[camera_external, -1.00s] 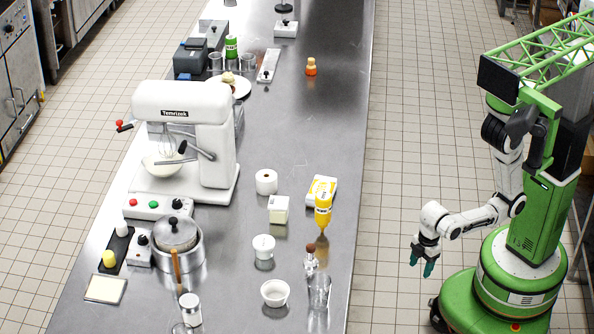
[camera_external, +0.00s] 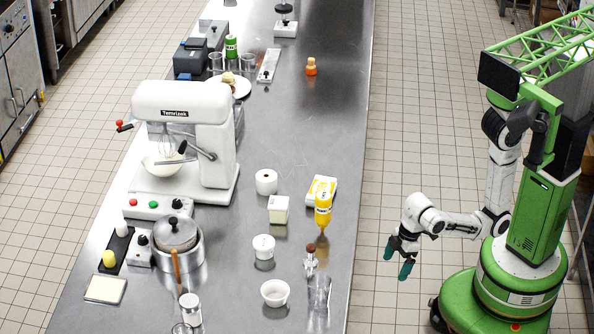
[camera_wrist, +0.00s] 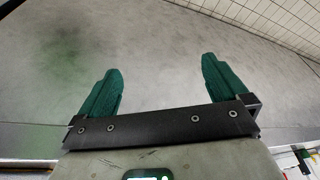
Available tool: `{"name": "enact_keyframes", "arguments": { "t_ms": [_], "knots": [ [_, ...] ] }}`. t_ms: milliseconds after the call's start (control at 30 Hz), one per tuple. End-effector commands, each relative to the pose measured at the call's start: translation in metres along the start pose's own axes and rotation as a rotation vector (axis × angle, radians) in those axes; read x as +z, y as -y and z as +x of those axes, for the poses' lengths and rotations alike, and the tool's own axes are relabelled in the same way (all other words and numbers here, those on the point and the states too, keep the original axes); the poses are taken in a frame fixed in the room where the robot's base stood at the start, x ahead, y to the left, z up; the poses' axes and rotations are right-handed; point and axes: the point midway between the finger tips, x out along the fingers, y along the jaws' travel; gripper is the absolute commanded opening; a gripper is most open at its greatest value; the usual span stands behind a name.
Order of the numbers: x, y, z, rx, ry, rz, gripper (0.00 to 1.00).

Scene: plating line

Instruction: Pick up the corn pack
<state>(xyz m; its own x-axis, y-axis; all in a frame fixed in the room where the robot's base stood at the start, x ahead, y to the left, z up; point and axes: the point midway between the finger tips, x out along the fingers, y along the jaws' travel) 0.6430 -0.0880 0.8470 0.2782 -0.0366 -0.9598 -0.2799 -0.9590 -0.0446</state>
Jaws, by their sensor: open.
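A white and yellow pack (camera_external: 325,184) lies on the steel counter near its right edge in the external view. It looks like the corn pack, though its print is too small to read. A yellow bottle stands in front of it and hides part of it. My gripper (camera_external: 397,261) is off the counter's right side, over the floor, with its fingers pointing down. In the wrist view my gripper (camera_wrist: 161,68) is open and empty, with two green fingers wide apart. The pack is not seen in the wrist view.
The yellow bottle (camera_external: 323,210) stands right beside the pack. A white carton (camera_external: 278,209), a white roll (camera_external: 266,182), a shaker (camera_external: 310,262) and a clear glass (camera_external: 319,293) are nearby. The steel counter (camera_external: 320,120) is mostly clear behind the pack.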

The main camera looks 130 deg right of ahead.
Motion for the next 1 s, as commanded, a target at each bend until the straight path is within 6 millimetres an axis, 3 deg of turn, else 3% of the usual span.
{"name": "enact_keyframes", "arguments": {
  "t_ms": [33, 200, 400, 700, 1000],
  "knots": [
    [-0.033, -0.007, -0.02, 0.014, -0.053, 0.054, 1.0],
    [-0.113, -0.038, -0.074, 0.081, -0.189, 0.202, 1.0],
    [-0.173, -0.09, -0.141, 0.195, -0.321, 0.339, 1.0],
    [-0.213, -0.161, -0.222, 0.376, -0.454, 0.477, 1.0],
    [-0.232, -0.235, -0.218, 0.412, -0.176, 0.029, 1.0]
  ]
}}
